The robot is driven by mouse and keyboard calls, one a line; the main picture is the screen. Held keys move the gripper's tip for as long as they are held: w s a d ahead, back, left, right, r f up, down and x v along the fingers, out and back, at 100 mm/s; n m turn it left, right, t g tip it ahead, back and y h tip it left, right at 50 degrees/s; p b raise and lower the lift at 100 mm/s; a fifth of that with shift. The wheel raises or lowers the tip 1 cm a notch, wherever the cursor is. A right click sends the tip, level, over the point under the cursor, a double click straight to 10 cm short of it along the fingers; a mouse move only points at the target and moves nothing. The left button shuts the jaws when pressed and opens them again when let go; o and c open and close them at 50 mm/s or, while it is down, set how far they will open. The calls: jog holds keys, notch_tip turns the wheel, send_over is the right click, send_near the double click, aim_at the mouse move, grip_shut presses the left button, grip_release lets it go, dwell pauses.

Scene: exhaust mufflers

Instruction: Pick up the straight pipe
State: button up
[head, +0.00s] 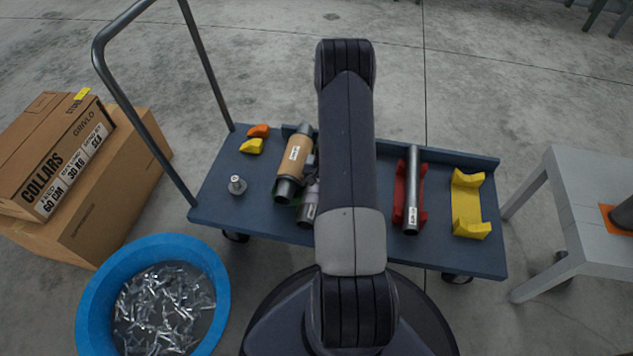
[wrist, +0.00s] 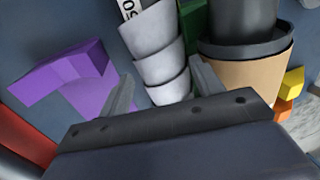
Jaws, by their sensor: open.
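The straight pipe (head: 413,185) is a plain grey metal tube with a white label near its front end. It lies front to back on a red cradle (head: 399,190) on the blue cart, right of my arm.
The blue cart (head: 260,222) also holds a tan-wrapped pipe (head: 296,155), a yellow cradle (head: 466,205), small orange and yellow blocks (head: 252,146) and a small metal fitting (head: 237,185). A purple cradle (wrist: 82,77) shows in the wrist view. A push handle (head: 134,102) rises at left.

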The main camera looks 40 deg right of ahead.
aim_at(315, 188)
jog(key=f, duration=0.2)
jog(key=a+f+b, duration=0.1)
jog(key=f, duration=0.1)
jog(key=shift+w, duration=0.15)
jog(key=shift+r, duration=0.1)
jog(key=c, duration=1.1)
jog(key=shift+r, duration=0.15)
jog(key=shift+c, duration=0.4)
